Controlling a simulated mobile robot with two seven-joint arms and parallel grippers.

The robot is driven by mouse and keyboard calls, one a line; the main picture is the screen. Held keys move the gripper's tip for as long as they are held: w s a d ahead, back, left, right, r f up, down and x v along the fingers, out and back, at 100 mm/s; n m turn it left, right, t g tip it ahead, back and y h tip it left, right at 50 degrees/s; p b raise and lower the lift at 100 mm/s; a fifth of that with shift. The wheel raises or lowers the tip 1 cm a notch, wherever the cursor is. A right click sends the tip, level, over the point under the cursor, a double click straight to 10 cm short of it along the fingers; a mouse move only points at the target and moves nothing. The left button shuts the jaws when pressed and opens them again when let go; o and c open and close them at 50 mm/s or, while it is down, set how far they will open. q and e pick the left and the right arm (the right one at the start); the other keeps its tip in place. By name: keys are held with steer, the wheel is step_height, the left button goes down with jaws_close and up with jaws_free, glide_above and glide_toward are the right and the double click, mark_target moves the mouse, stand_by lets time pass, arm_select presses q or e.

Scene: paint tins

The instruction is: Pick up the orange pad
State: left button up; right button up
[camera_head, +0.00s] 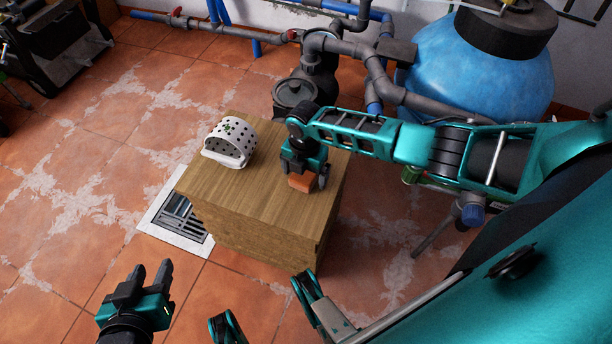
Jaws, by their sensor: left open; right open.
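The orange pad (301,183) lies on the right part of the wooden box top (230,190). Its upper side is partly hidden by my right gripper (305,175). My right gripper reaches in from the right and points down over the pad, with its jaws open around or just above it. I cannot tell whether the fingers touch the pad. My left gripper (152,274) is open and empty, low at the left over the tiled floor, well away from the box.
A white perforated basket-like object (231,142) is on the box's far left part. A floor drain grate (178,217) is beside the box. Grey pipes and a pump (312,65), and a blue tank (480,70), stand behind. Bare wood lies left of the pad.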

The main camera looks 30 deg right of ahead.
steer(key=c, duration=1)
step_height(320, 180, up, 20)
steer(key=p, duration=0.7)
